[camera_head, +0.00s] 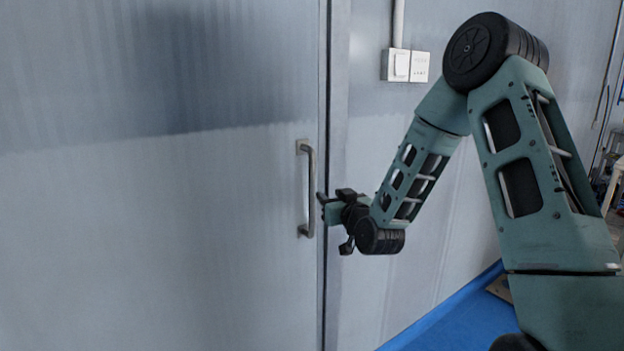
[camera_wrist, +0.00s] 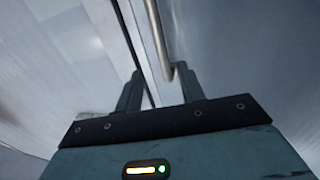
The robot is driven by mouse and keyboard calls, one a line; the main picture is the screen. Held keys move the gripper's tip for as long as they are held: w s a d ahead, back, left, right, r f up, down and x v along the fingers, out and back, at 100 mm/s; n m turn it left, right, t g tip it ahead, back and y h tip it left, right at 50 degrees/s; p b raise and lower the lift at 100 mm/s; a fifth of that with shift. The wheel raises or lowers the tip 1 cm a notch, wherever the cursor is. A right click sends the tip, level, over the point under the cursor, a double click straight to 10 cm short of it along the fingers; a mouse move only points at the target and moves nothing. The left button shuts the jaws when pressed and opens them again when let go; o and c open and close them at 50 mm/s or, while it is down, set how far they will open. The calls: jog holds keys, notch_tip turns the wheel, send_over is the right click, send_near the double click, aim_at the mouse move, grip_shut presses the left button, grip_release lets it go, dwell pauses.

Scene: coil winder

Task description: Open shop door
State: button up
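The shop door (camera_head: 160,220) is a flat grey panel filling the left of the head view. It looks shut, its right edge meeting the frame (camera_head: 338,80) at a thin dark seam. A metal bar handle (camera_head: 311,190) stands upright near that edge. My gripper (camera_head: 321,204) is just right of the handle, close to it. In the wrist view my gripper (camera_wrist: 160,78) has its two fingers apart, with nothing clamped. There the handle (camera_wrist: 157,38) runs down to the fingertips, its lower end near the right fingertip. I cannot tell whether they touch.
A white switch plate (camera_head: 405,66) with a conduit above is on the wall right of the door, near my arm. Blue floor (camera_head: 445,325) shows at lower right. Partly visible clutter (camera_head: 610,165) stands at the far right edge.

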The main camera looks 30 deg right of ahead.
aim_at(313, 182)
jog(key=w+p, duration=0.1)
jog(key=w, duration=0.3)
jog(key=w+d+p, duration=0.1)
jog(key=w, duration=0.3)
jog(key=w+d+p, duration=0.1)
jog(key=w, duration=0.4)
grip_shut()
